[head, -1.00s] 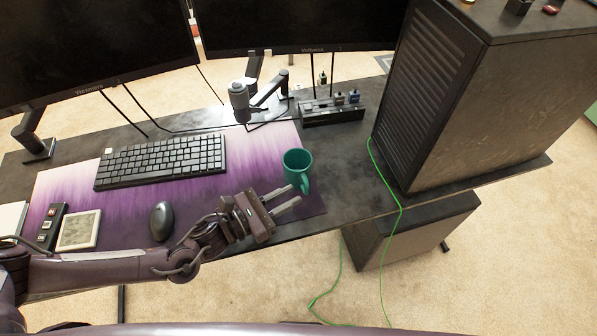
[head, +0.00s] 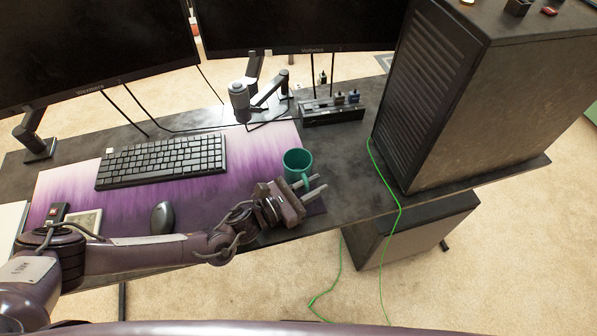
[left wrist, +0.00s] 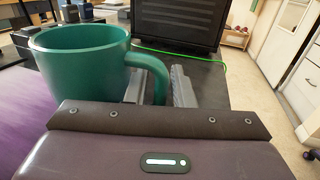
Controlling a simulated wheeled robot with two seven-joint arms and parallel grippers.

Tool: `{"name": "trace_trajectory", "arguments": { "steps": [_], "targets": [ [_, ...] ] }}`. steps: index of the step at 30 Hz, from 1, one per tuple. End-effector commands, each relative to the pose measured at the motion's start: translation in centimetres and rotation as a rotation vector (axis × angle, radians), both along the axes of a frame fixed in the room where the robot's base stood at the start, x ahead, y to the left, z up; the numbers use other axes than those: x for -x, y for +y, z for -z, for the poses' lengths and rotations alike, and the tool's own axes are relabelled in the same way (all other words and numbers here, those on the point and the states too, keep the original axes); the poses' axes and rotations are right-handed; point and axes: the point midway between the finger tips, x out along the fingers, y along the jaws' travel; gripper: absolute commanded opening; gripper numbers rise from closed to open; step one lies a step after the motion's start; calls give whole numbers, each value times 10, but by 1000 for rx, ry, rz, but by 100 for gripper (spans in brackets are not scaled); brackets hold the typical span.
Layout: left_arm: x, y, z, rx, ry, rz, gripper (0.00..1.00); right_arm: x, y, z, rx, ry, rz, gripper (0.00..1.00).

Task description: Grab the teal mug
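The teal mug (head: 296,160) stands upright near the right end of the purple desk mat (head: 70,187). In the left wrist view the mug (left wrist: 82,70) fills the upper left, and its handle curves down on the right, between my two fingers. My left gripper (head: 318,184) is at the mug's near right side, its fingers pointing right. The fingers are apart, and in the left wrist view the gripper (left wrist: 158,82) shows a gap between the handle and the right finger. Part of the mug's lower body is hidden by the gripper. My right gripper is not in view.
A black keyboard (head: 162,162) and a mouse (head: 162,218) lie to the left. Two monitors (head: 90,45) stand behind. A small black dock (head: 332,112) sits behind the mug. A large dark PC case (head: 490,100) and a green cable (head: 385,180) are to the right.

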Motion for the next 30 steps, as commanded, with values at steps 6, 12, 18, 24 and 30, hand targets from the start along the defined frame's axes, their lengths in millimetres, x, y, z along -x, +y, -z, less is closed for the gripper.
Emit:
{"name": "trace_trajectory", "arguments": {
  "steps": [6,12,18,24,30],
  "targets": [
    [0,0,0,0,0,0,0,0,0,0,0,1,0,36],
    [0,0,-1,2,-1,0,0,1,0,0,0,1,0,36],
    [0,0,-2,2,-1,0,0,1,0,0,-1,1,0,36],
    [-1,1,-16,3,-3,-1,0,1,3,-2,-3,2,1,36],
    [-1,1,-60,5,-6,0,0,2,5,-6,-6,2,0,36]
  ]
}}
